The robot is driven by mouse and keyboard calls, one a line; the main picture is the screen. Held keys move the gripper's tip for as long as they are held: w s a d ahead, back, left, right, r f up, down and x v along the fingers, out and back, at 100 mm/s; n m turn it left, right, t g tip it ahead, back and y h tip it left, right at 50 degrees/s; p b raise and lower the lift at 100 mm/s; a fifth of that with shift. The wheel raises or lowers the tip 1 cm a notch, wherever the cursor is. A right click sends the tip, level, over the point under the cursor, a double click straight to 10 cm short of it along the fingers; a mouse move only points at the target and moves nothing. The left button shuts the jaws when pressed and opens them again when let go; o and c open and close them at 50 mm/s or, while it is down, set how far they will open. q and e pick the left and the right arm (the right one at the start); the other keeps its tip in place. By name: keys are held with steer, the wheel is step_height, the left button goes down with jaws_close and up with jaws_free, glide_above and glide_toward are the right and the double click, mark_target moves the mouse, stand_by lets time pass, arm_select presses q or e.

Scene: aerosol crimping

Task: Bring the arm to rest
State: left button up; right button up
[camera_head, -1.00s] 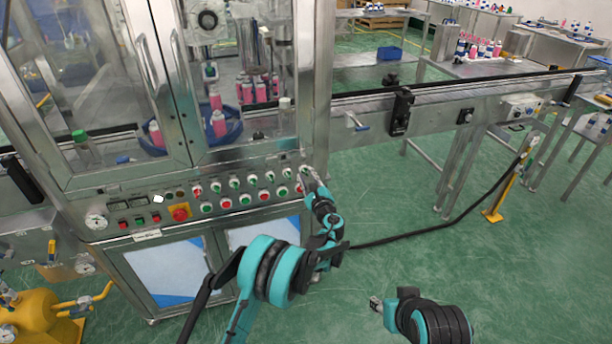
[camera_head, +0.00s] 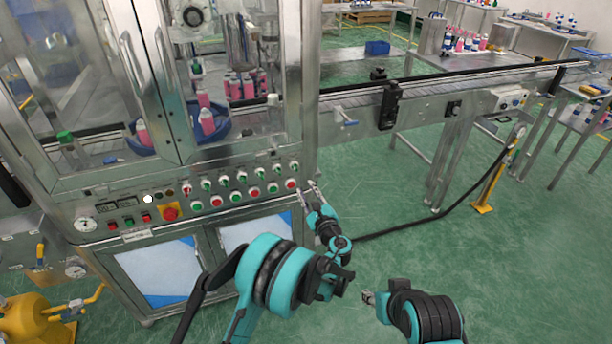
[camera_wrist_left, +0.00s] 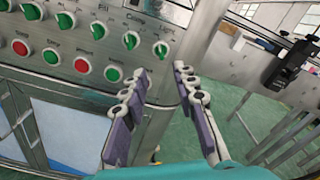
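My left gripper (camera_head: 310,189) is in front of the right edge of the machine's control panel (camera_head: 130,222), just right of and below the last knobs. In the left wrist view its two fingers (camera_wrist_left: 161,74) are spread apart with nothing between them. The panel with its green knobs and red and green buttons (camera_wrist_left: 85,65) lies behind the fingers and to their left. My right gripper (camera_head: 368,297) is low in the head view, over the green floor; its fingers are too small to tell open from shut.
A metal-framed machine with glass doors fills the left; pink cans (camera_head: 206,121) and a blue tray stand inside. A conveyor (camera_head: 440,92) runs to the right. A yellow post (camera_head: 494,180) and black cable (camera_head: 440,212) stand right. Open floor lies between.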

arm_select(q)
steer(key=s+a+r+n+g, duration=0.35)
steer(key=a+r+n, duration=0.25)
steer(key=a, duration=0.4)
steer(key=s+a+r+n+g, duration=0.4)
steer(key=s+a+n, duration=0.4)
steer(key=s+a, duration=0.25)
steer(key=s+f+n+g+h, duration=0.1)
steer(key=s+n, duration=0.5)
steer(key=s, duration=0.6)
steer(key=s+f+n+g+h, duration=0.1)
steer(key=s+f+n+h, duration=0.2)
steer(key=s, duration=1)
steer(key=n+h, duration=0.1)
steer(key=n, duration=0.2)
steer(key=shift+s+a+h, duration=0.25)
steer(key=shift+a+h, duration=0.05)
steer(key=shift+f+g, duration=0.1)
steer(key=shift+g, duration=0.15)
